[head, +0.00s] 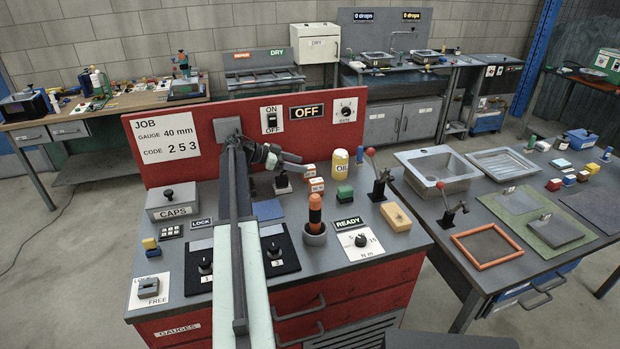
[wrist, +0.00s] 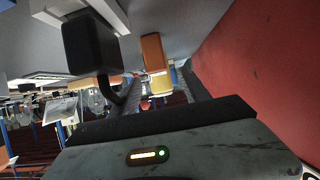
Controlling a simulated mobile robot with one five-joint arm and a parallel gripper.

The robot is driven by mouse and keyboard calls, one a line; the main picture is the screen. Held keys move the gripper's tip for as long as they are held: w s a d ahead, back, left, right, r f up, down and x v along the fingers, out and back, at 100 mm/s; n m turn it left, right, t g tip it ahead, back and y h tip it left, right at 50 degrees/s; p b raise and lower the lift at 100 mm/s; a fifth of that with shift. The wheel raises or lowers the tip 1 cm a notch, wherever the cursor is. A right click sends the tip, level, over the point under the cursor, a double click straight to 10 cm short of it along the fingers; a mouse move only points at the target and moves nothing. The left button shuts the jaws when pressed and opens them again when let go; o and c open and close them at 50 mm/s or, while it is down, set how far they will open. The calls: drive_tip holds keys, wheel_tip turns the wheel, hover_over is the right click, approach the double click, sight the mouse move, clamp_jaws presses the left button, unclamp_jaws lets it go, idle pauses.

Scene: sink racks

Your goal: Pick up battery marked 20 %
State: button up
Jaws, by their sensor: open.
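I cannot make out a battery marked 20 % in either view; no such marking is readable. Two small white and red boxes (head: 313,178) stand on the red bench, but their print is too small to read. My gripper (head: 292,160) is open in the head view, above the bench near the red back panel, to the left of these boxes. Nothing shows between its jaws. The wrist view is tilted and shows an orange block-like thing (wrist: 153,52) ahead and a dark block (wrist: 90,45) at the upper left.
The red panel (head: 180,120) rises close behind my arm. An orange-topped tool (head: 315,208) stands upright in a cup, with a yellow OIL bottle (head: 340,162) and green block (head: 345,193) nearby. Red-knobbed levers (head: 378,180) stand right. A grey sink (head: 437,165) lies beyond.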

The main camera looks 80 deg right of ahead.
sight(309, 173)
drive_tip(key=b+x, duration=0.1)
drive_tip(key=x, duration=0.1)
drive_tip(key=b+x, duration=0.2)
drive_tip(key=x, duration=0.1)
drive_tip(key=shift+w+a+f, duration=0.15)
drive_tip(key=shift+a+f, duration=0.05)
drive_tip(key=shift+f, duration=0.2)
drive_tip(key=shift+d, duration=0.1)
drive_tip(key=shift+r, duration=0.1)
clamp_jaws()
